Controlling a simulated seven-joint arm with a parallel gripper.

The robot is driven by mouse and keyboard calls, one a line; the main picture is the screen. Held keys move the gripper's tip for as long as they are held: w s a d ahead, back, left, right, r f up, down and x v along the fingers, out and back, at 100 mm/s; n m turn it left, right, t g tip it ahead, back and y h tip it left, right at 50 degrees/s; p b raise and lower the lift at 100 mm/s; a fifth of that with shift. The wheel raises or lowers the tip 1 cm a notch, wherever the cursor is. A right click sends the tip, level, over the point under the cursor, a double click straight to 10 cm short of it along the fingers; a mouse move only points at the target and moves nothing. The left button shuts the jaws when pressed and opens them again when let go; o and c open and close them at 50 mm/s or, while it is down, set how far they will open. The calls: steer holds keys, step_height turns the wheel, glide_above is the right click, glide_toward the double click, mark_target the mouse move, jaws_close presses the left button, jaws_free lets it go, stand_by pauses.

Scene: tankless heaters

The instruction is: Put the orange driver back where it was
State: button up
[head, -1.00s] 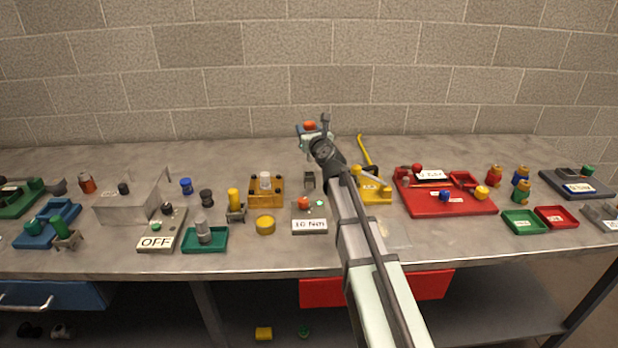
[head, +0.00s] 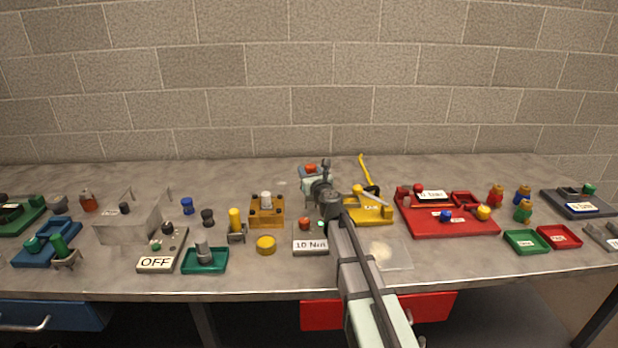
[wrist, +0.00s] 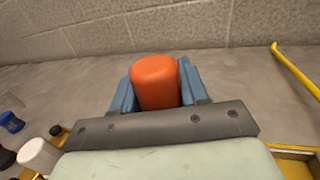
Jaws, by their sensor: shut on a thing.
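The orange driver (wrist: 156,82) is upright between the two blue fingers of my gripper (wrist: 155,88) in the wrist view; its lower part is hidden by the gripper's dark bar. In the head view its orange top (head: 311,168) shows just above my gripper (head: 310,172), over the middle of the bench. The gripper is shut on it. A small empty grey stand seen earlier in this area is now hidden behind my gripper and arm. I cannot tell how far the driver's lower end is from the bench or that stand.
A wooden block (head: 266,222) and a yellow driver in a grey stand (head: 236,238) are to the left. A grey box labelled 10 Nm (head: 309,245) is in front. A yellow fixture (head: 375,213) and red tray (head: 450,228) are to the right.

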steer(key=shift+f, duration=0.95)
steer(key=shift+f, duration=0.15)
steer(key=o, duration=1.1)
steer(key=shift+c, duration=0.2)
steer(key=shift+s+d, duration=0.1)
steer(key=shift+s, duration=0.2)
steer(key=v, duration=1.1)
steer(key=shift+s, duration=0.25)
steer(key=shift+d, duration=0.1)
